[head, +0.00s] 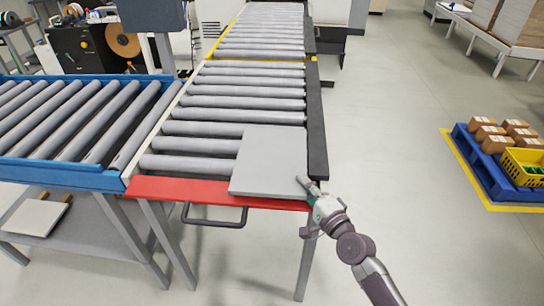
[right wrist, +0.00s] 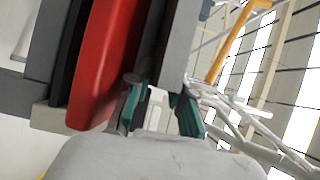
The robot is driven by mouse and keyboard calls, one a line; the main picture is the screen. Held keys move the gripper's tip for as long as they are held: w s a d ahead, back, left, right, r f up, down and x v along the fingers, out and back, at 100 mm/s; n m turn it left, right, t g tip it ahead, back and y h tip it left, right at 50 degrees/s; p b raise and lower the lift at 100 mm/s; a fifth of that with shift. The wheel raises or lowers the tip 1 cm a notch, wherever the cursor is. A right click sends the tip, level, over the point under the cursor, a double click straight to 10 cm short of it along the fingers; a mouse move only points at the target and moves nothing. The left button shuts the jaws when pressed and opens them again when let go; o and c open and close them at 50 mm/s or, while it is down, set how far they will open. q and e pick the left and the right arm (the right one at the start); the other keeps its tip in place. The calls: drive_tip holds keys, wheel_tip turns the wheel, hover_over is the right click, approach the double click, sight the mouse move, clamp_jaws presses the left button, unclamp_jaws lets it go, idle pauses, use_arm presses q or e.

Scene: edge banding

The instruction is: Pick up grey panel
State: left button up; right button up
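The grey panel (head: 268,160) lies flat on the rollers at the front right corner of the conveyor, its front edge over the red end bar (head: 170,189). My right gripper (head: 308,187) is at the panel's front right corner. In the right wrist view its two teal-padded fingers (right wrist: 160,105) stand apart. The panel's edge (right wrist: 178,45) runs down to the fingertips there, and the red bar (right wrist: 108,65) is to the left. I cannot tell whether both fingers touch the panel. My left gripper is not in view.
A blue-framed roller conveyor (head: 65,180) joins at the left. A light panel (head: 36,217) lies on a low shelf beneath it. A black handle (head: 214,222) hangs under the red bar. A blue pallet (head: 490,178) with cartons and a yellow crate (head: 522,166) stands right. Floor between is clear.

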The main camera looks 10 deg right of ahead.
drive_tip(key=shift+x, duration=0.8)
clamp_jaws()
drive_tip(key=shift+r, duration=0.1)
